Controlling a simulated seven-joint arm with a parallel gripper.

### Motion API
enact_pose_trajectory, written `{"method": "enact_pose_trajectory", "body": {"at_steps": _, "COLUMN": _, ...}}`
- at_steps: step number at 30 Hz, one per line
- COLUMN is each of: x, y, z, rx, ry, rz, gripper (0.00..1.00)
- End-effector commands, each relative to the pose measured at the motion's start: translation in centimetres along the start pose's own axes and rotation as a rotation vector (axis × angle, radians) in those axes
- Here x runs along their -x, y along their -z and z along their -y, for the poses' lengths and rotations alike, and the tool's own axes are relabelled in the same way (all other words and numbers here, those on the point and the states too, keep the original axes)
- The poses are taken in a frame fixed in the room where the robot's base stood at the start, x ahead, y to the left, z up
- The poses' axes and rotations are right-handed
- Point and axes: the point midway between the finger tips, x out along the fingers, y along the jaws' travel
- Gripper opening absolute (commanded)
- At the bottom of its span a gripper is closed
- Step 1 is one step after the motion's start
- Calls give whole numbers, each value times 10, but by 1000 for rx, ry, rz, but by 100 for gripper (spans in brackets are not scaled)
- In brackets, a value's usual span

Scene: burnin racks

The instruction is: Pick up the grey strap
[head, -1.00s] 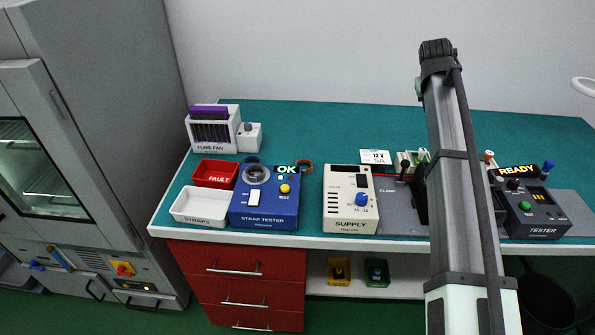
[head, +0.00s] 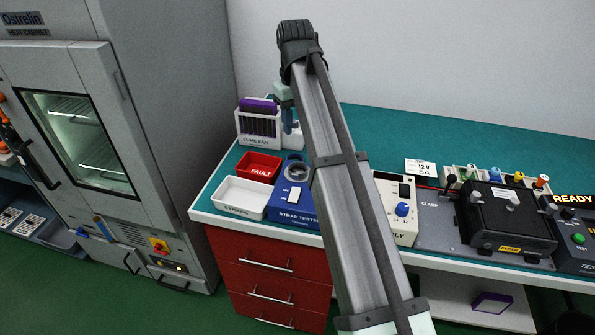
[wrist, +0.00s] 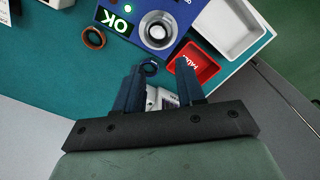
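A grey ring (wrist: 157,30) lies on top of the blue strap tester (wrist: 125,18); I cannot tell whether it is the grey strap or a part of the tester. It also shows in the head view (head: 297,171). In the head view, my arm hides part of the tester.
A white straps tray (head: 241,211) and a red fault tray (head: 246,172) stand left of the tester. The fume fan (head: 258,141) stands behind them. A supply box (head: 408,228) and a black clamp unit (head: 505,216) stand to the right. Teal bench (head: 390,135) is clear behind.

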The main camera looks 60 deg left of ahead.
Motion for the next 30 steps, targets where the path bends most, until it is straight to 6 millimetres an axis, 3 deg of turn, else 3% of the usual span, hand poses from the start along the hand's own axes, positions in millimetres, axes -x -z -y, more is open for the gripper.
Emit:
{"method": "enact_pose_trajectory", "body": {"at_steps": 3, "x": 1, "y": 1, "z": 15, "rx": 25, "ry": 12, "rz": 12, "gripper": 39}}
{"method": "enact_pose_trajectory", "body": {"at_steps": 8, "x": -7, "y": 0, "z": 19, "rx": 30, "ry": 15, "rz": 15, "gripper": 39}}
{"method": "enact_pose_trajectory", "body": {"at_steps": 21, "x": -74, "y": -2, "z": 19, "rx": 28, "ry": 14, "rz": 15, "gripper": 39}}
{"method": "enact_pose_trajectory", "body": {"at_steps": 30, "x": -92, "y": -2, "z": 19, "rx": 28, "ry": 14, "rz": 14, "gripper": 39}}
